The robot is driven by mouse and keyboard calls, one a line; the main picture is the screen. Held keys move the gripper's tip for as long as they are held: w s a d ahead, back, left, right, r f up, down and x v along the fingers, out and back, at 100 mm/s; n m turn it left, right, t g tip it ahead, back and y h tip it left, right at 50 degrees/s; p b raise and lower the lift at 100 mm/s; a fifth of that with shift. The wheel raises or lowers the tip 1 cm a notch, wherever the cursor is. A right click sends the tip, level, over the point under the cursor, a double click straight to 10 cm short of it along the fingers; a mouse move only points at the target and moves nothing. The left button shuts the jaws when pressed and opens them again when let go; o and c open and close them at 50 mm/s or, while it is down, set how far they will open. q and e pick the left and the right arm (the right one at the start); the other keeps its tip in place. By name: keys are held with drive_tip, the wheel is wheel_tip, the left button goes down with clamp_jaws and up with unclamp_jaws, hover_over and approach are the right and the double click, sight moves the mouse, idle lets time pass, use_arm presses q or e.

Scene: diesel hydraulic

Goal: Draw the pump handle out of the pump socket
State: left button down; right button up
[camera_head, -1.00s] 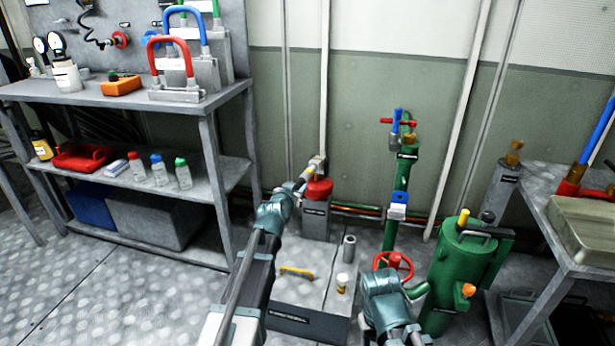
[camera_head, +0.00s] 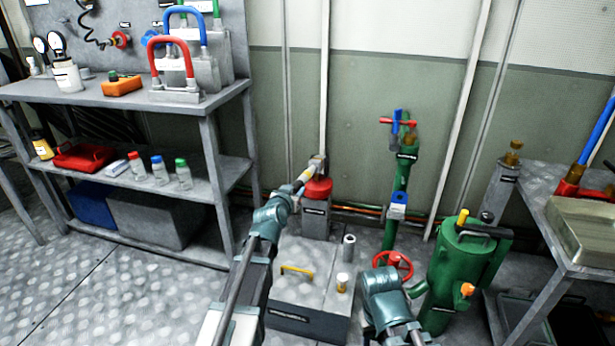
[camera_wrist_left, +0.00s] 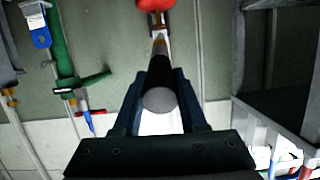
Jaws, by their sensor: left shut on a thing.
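The pump handle (camera_head: 313,168) is a slim rod with a pale, yellowish part, slanting up at the red-topped pump (camera_head: 318,188) by the wall. My left gripper (camera_head: 303,181) is shut on it. In the left wrist view, the handle's dark grip (camera_wrist_left: 160,80) lies between the fingers of my left gripper (camera_wrist_left: 160,95), its round end facing the camera. The rod runs on toward the red pump top (camera_wrist_left: 153,5). The pump socket is too small and partly covered, so I cannot tell how deep the handle sits. My right gripper's fingers do not show; only its wrist shows below the red wheel.
A green pipe with a red handwheel (camera_head: 394,266) and a green canister (camera_head: 462,262) stand right. A shelf (camera_head: 215,150) is on the left and a metal table (camera_head: 560,225) at far right.

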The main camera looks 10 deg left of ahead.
use_arm(q)
drive_tip(key=shift+p+v, duration=0.7)
drive_tip(key=shift+v, duration=1.75)
drive_tip(key=shift+s+r, duration=0.1)
drive_tip(key=shift+s, duration=0.05)
